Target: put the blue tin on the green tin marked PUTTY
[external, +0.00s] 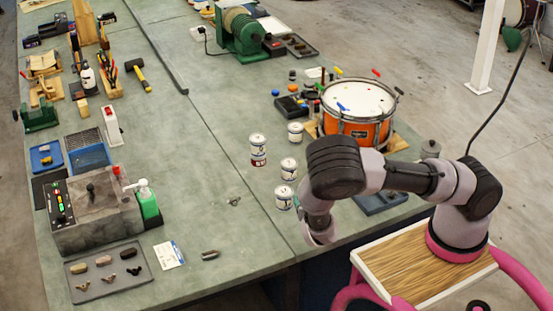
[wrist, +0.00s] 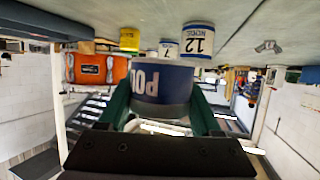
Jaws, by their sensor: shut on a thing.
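My gripper (wrist: 160,112) is shut on a dark blue tin (wrist: 162,84), whose label shows pale letters, partly cut off, that look like "PO". Its green fingers lie on either side of the tin. In the external view my wrist (external: 320,230) is over the near right edge of the bench, and the held tin cannot be made out there. I cannot pick out a green tin marked PUTTY in either view. Several tins stand to the left of my arm, among them a front one (external: 283,197) and a middle one (external: 289,168); their labels are too small to read.
An orange drum (external: 358,108) stands behind my arm. The bench middle (external: 210,190) is mostly clear.

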